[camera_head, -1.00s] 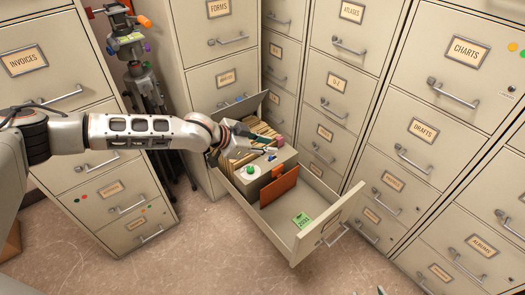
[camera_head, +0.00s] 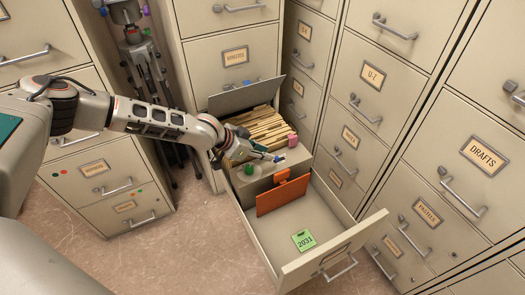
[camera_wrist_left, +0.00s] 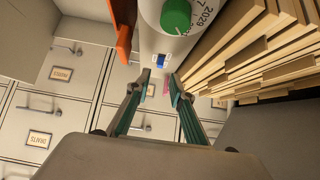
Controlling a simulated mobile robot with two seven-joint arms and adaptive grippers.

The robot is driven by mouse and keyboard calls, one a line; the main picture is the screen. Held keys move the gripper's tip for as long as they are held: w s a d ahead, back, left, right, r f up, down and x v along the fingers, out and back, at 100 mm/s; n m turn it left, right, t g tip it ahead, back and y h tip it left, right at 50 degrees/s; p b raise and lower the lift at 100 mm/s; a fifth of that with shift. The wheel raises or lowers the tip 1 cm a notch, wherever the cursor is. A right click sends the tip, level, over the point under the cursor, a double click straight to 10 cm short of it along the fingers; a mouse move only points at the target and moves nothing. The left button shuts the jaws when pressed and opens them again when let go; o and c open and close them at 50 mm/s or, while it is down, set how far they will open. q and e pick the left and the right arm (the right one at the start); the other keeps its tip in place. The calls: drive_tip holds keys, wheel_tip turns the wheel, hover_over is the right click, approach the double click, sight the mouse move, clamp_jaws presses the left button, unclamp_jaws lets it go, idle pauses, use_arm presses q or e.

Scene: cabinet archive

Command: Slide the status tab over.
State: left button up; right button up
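A small blue-and-white sliding tab (camera_wrist_left: 162,61), which looks like the status tab, sits on the beige box in the drawer, near a green dial (camera_wrist_left: 176,17) with printed numbers. In the head view the blue tab (camera_head: 278,158) shows just beyond the fingertips of my left gripper (camera_head: 262,154). In the left wrist view my left gripper (camera_wrist_left: 159,82) is open, its two fingers spread on either side of the tab's line, with nothing between them. I cannot tell whether a fingertip touches the box. My right gripper is not in view.
The open drawer (camera_head: 376,222) holds tan folders (camera_head: 262,125), a pink block (camera_head: 292,140), an orange divider (camera_head: 283,194) and a green card marked 2031 (camera_head: 303,240). Cabinets stand close on both sides. A tripod (camera_head: 150,75) stands behind my left arm.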

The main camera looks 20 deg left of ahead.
sight(277, 157)
use_arm(q)
drive_tip(key=x, duration=0.1)
drive_tip(key=b+x, duration=0.1)
drive_tip(key=x, duration=0.1)
drive_tip(key=b+x, duration=0.1)
drive_tip(key=x, duration=0.1)
drive_tip(key=shift+s+f, duration=0.25)
drive_tip(key=shift+f, duration=0.25)
drive_tip(key=shift+w+r, duration=0.2)
drive_tip(key=shift+r, duration=0.15)
drive_tip(key=shift+w+d+f, duration=0.2)
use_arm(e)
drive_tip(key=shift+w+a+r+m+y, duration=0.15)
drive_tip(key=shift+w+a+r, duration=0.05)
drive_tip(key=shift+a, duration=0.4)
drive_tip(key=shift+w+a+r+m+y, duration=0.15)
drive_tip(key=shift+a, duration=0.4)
use_arm(q)
clamp_jaws()
